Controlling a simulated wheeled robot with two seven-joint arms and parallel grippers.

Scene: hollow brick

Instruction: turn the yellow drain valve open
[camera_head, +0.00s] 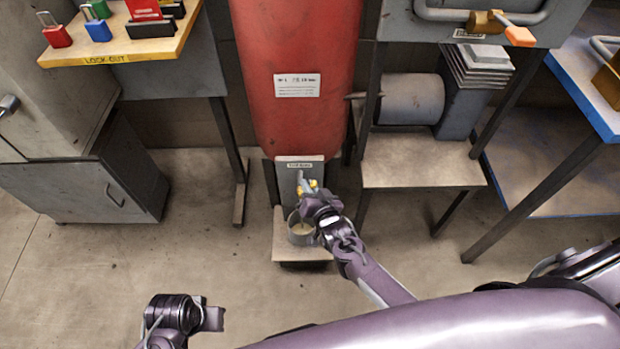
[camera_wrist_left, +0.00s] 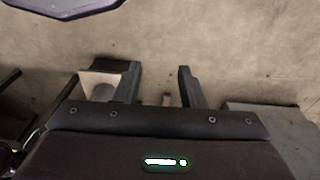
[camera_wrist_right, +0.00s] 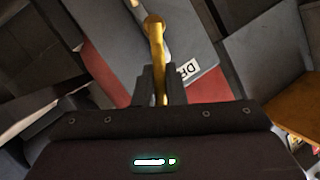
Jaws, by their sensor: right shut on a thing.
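The yellow drain valve (camera_head: 313,184) is at the foot of the red tank (camera_head: 298,70), in front of a grey plate with a small label. My right gripper (camera_head: 312,193) is at it and covers part of it. In the right wrist view the yellow valve handle (camera_wrist_right: 155,45) runs from a round end down between the fingers. My right gripper (camera_wrist_right: 160,88) is shut on it. My left gripper (camera_wrist_left: 156,80) is open and empty over the floor; in the head view the left wrist shows at lower left.
A grey cup (camera_head: 299,230) stands on a small ledge (camera_head: 290,252) under the valve. A stand with a grey cylinder (camera_head: 410,98) is to the right, a grey cabinet (camera_head: 85,190) to the left.

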